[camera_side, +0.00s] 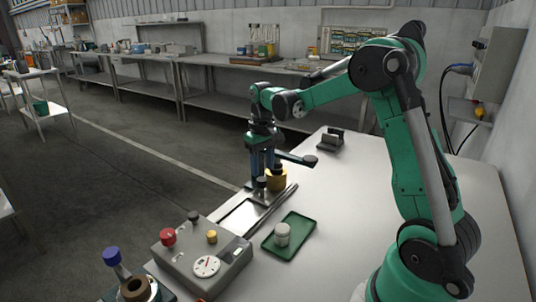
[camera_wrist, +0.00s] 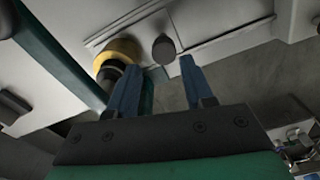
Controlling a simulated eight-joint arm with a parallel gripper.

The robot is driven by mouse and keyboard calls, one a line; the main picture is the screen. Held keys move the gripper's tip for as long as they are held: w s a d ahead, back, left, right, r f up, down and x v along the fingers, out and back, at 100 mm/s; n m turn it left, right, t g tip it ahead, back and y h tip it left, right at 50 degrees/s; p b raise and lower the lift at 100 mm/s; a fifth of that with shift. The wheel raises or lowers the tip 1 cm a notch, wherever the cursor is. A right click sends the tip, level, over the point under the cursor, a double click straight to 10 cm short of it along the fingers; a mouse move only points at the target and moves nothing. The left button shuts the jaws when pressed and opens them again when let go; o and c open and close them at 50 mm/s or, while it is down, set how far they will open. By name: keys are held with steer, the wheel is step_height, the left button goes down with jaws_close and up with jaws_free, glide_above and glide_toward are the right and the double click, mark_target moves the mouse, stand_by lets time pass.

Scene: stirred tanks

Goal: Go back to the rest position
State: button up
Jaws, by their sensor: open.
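My gripper (camera_side: 262,168) hangs low over the white table, its two blue fingers pointing down. In the wrist view my gripper (camera_wrist: 160,64) has its fingers spread with nothing between the tips.
A grey control box (camera_side: 190,262) with red and yellow buttons and a dial stands at the front. A green tray (camera_side: 300,243) bears a white jar (camera_side: 282,235). A blue-topped piece (camera_side: 112,256) stands front left. A dark block (camera_side: 330,141) sits behind. The table's right side is mostly clear.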

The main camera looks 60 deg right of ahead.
steer(key=shift+r, duration=1.15)
steer(key=shift+a+r, duration=0.1)
steer(key=shift+a, duration=0.05)
steer(key=s+a+r+n+t, duration=0.1)
steer(key=s+a+t, duration=0.2)
steer(key=a, duration=0.4)
steer(key=s+a+r+n+t, duration=0.1)
steer(key=s+a+n+t, duration=0.1)
steer(key=s+a+t, duration=0.2)
steer(key=s+a, duration=0.2)
steer(key=a, duration=0.2)
steer(key=shift+s+a+r, duration=0.2)
steer(key=shift+a+r, duration=0.05)
steer(key=shift+a, duration=0.05)
